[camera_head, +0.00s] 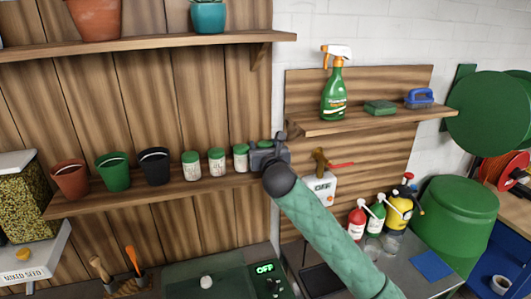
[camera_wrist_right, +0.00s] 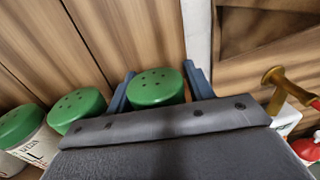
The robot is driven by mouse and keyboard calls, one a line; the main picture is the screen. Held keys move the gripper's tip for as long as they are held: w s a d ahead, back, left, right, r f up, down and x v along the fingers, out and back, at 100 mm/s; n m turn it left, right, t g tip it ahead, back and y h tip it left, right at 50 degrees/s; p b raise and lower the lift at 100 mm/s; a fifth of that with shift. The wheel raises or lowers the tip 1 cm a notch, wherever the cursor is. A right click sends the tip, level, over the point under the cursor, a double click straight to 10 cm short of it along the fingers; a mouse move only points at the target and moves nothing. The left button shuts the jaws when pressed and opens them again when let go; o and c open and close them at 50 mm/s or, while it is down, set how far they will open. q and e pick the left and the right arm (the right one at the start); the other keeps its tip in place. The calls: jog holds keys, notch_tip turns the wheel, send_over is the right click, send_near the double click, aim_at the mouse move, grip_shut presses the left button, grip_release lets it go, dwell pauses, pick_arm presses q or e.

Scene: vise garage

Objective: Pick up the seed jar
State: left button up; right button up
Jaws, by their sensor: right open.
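Several seed jars with green perforated lids and whitish bodies stand in a row on the lower wooden shelf. In the head view they include a left jar (camera_head: 191,166), a middle jar (camera_head: 217,163) and a right jar (camera_head: 240,158). My right gripper (camera_head: 266,148) is at the right end of this row, where a further green lid shows partly behind it. In the wrist view a seed jar's lid (camera_wrist_right: 155,86) is between the two open fingers of my right gripper (camera_wrist_right: 157,88). That jar's body is hidden by the gripper. My left gripper is not in view.
A neighbouring jar (camera_wrist_right: 77,108) stands close left of the fingers. A black pot (camera_head: 154,167), a green pot and a brown pot stand farther left on the shelf. A brass-coloured tap-like part (camera_head: 320,162) and a white box (camera_head: 322,187) are right of the gripper.

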jog(key=shift+s+r, duration=0.1)
jog(key=shift+s, duration=0.05)
jog(key=c, duration=0.4)
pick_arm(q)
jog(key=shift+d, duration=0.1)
pick_arm(e)
jog(key=c, duration=0.4)
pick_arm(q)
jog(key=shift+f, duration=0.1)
pick_arm(e)
jog(key=shift+o, duration=0.2)
jog(key=shift+r, duration=0.25)
notch_tip(320, 180, up, 4)
jog(key=b, duration=0.3)
jog(key=shift+r, duration=0.1)
notch_tip(320, 180, up, 3)
jog(key=shift+r+b, duration=0.1)
jog(key=shift+b, duration=0.5)
pick_arm(q)
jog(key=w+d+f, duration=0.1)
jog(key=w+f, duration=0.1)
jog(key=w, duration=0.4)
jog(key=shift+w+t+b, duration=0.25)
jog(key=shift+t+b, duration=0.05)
jog(key=shift+b, duration=0.05)
pick_arm(e)
jog(key=shift+r, duration=1.05)
